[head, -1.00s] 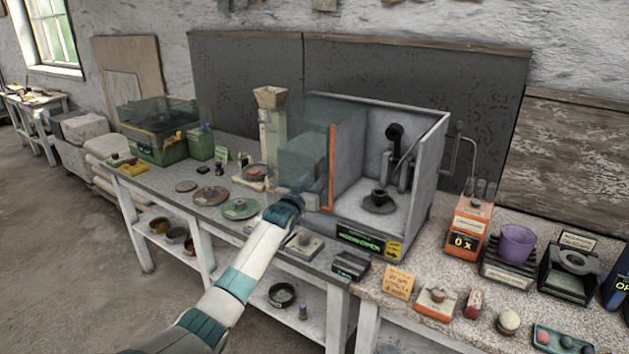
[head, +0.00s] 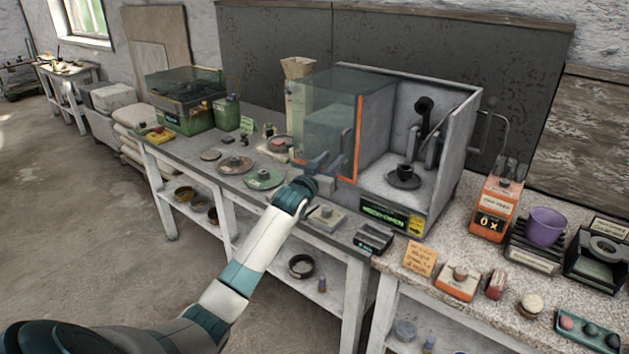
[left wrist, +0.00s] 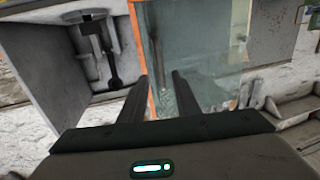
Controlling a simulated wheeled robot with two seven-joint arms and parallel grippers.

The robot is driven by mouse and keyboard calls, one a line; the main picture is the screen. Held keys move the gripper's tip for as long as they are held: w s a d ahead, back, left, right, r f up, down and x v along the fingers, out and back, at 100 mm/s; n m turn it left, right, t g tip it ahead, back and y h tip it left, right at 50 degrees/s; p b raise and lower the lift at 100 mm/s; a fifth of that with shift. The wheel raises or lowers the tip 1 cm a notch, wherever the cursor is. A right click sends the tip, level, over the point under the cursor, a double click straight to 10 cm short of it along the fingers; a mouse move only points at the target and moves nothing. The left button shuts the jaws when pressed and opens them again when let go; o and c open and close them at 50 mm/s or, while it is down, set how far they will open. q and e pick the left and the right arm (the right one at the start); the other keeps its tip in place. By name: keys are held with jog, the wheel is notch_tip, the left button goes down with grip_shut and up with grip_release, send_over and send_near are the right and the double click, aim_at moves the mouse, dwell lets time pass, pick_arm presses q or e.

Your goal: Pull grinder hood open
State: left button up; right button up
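The grinder hood (head: 330,100) is a clear greenish cover with an orange front edge (head: 359,140). It stands at the left of the grey grinder housing (head: 455,120), and the chamber with its dark spindle (head: 404,176) is uncovered. The panel below (head: 392,216) shows green text that seems to read "hood open". My left gripper (head: 326,160) is just in front of the hood's lower part. In the left wrist view my two fingers (left wrist: 160,80) are apart with nothing clearly between them; the hood glass (left wrist: 205,50) and orange edge lie beyond. Contact cannot be told.
Discs (head: 263,179) lie on the bench left of my arm. A small black box (head: 373,238), an orange counter (head: 492,210) and a purple cup (head: 545,226) stand to the right.

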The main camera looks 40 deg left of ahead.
pick_arm(q)
jog(key=s+d+b, duration=0.1)
jog(key=s+b, duration=0.1)
jog(key=s, duration=0.8)
jog(key=shift+s+d, duration=0.2)
jog(key=shift+d, duration=0.1)
